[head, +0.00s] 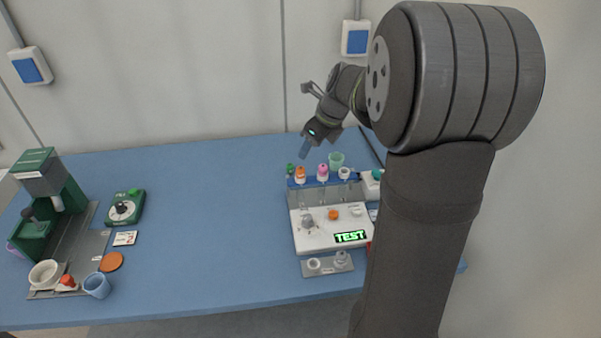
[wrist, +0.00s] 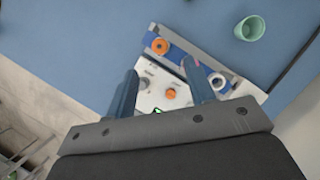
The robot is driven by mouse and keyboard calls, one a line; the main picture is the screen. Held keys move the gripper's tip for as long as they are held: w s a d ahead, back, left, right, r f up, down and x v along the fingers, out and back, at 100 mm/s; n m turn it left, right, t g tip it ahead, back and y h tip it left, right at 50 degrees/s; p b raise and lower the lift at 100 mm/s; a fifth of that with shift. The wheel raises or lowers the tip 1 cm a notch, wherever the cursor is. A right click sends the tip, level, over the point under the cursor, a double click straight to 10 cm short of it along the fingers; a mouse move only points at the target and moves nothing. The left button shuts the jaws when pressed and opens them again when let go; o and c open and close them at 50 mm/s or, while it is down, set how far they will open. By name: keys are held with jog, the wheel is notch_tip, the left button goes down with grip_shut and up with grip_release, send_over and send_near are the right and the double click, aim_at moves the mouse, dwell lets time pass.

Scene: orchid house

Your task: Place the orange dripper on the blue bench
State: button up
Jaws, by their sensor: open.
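The orange dripper (head: 300,175) stands in the blue-topped rack at the back of the white test unit, between a green piece and a pink one. In the wrist view it shows from above as an orange ring (wrist: 160,46), just beyond my fingertips. My gripper (head: 305,150) is above and behind the rack, apart from the dripper. Its two blue fingers are spread with nothing between them in the wrist view (wrist: 161,76). The blue bench (head: 205,190) lies under everything, with a wide bare stretch to the left of the unit.
The white test unit (head: 322,238) has an orange knob and a lit TEST display. A pink piece (head: 323,173) and a white one (head: 344,173) stand beside the dripper. A pale green cup (head: 336,160) is behind. A coffee machine (head: 48,190) and scale (head: 124,208) are left.

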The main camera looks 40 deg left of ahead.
aim_at(301, 169)
jog(key=shift+d+x, duration=0.15)
jog(key=shift+x, duration=2.2)
jog(key=shift+d+x, duration=0.2)
jog(key=shift+x, duration=2.15)
jog(key=shift+s+f, duration=0.1)
jog(key=shift+s, duration=0.05)
grip_shut()
